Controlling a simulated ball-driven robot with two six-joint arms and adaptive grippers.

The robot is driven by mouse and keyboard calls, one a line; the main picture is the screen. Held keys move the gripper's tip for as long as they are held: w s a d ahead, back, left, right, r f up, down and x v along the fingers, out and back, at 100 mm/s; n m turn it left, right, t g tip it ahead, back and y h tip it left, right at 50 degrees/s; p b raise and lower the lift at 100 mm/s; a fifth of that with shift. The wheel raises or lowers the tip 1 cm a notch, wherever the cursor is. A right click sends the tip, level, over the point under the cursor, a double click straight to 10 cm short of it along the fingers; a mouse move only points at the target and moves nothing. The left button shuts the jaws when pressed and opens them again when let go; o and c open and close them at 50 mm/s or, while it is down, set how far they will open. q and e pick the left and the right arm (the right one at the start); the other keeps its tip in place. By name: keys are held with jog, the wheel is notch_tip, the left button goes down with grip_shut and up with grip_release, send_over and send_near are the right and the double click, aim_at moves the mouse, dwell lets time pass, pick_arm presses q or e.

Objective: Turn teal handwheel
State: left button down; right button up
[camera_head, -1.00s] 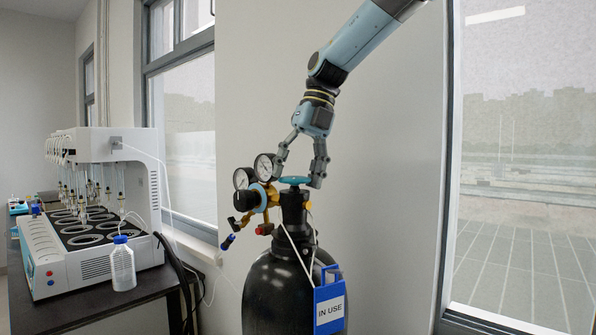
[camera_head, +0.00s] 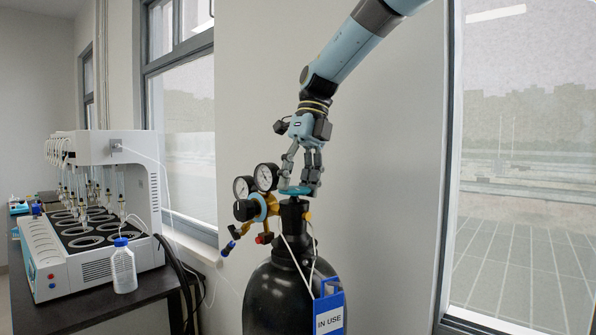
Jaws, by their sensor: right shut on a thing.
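The teal handwheel (camera_head: 294,190) sits on top of the valve of a black gas cylinder (camera_head: 283,295). My right gripper (camera_head: 300,186) comes down from above and is shut on the handwheel, with its fingers at the wheel's rim. The fingers partly cover the wheel. My left gripper is not in the view.
Two round gauges (camera_head: 266,177) and a brass regulator stand just left of the handwheel. A blue "IN USE" tag (camera_head: 329,315) hangs on the cylinder. A white distiller (camera_head: 85,240) and a bottle (camera_head: 124,267) stand on the dark bench at left. Wall and windows lie behind.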

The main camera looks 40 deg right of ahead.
jog(key=o, duration=1.2)
jog(key=shift+a, duration=0.1)
jog(key=shift+c, duration=0.2)
jog(key=v, duration=0.7)
jog(key=shift+r, duration=0.2)
